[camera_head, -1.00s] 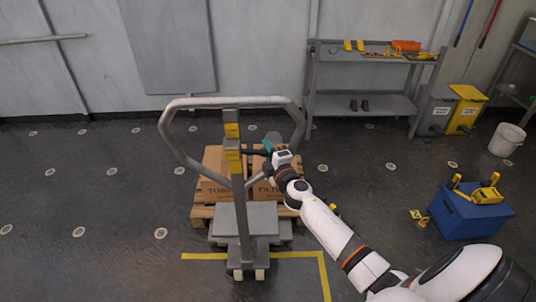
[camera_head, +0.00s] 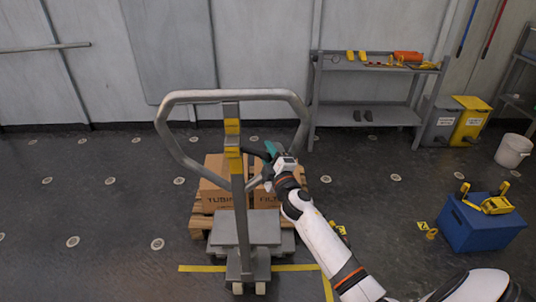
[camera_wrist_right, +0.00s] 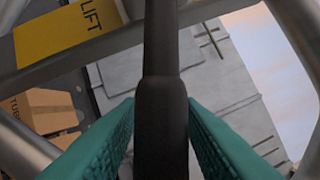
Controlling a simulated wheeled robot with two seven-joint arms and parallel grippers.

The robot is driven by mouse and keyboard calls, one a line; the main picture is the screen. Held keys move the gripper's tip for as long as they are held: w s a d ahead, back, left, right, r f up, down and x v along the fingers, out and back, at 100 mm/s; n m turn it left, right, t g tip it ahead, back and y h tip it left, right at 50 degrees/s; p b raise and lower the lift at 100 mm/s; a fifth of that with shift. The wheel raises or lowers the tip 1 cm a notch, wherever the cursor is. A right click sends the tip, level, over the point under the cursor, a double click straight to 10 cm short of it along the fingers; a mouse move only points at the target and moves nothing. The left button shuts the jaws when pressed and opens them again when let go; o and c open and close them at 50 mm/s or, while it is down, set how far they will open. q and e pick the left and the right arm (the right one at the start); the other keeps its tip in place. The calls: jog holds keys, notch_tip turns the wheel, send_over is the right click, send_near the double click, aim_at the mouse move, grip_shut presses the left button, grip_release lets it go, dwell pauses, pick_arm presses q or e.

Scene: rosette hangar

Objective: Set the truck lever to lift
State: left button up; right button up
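The truck lever is a dark bar (camera_head: 256,152) reaching right from the truck's steering column (camera_head: 239,205). In the right wrist view the lever (camera_wrist_right: 161,110) runs upright through the middle. My right gripper (camera_head: 270,150) is at the lever's outer part. Its teal fingers (camera_wrist_right: 161,112) lie one on each side of the dark grip, their tips against it with no clear gap. A yellow plate marked LIFT (camera_wrist_right: 65,35) shows at upper left in the wrist view. Yellow labels (camera_head: 232,143) sit on the column, too small to read in the head view. My left gripper is out of view.
The truck's grey loop handle (camera_head: 180,97) arches over the lever. Cardboard boxes (camera_head: 214,196) on a pallet stand behind the column. A blue box (camera_head: 482,232) with yellow parts is on the floor at right. A shelf (camera_head: 370,110) stands at the wall.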

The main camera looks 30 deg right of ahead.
jog(key=shift+o, duration=0.6)
jog(key=b+v, duration=0.2)
jog(key=v, duration=1)
jog(key=shift+a, duration=0.1)
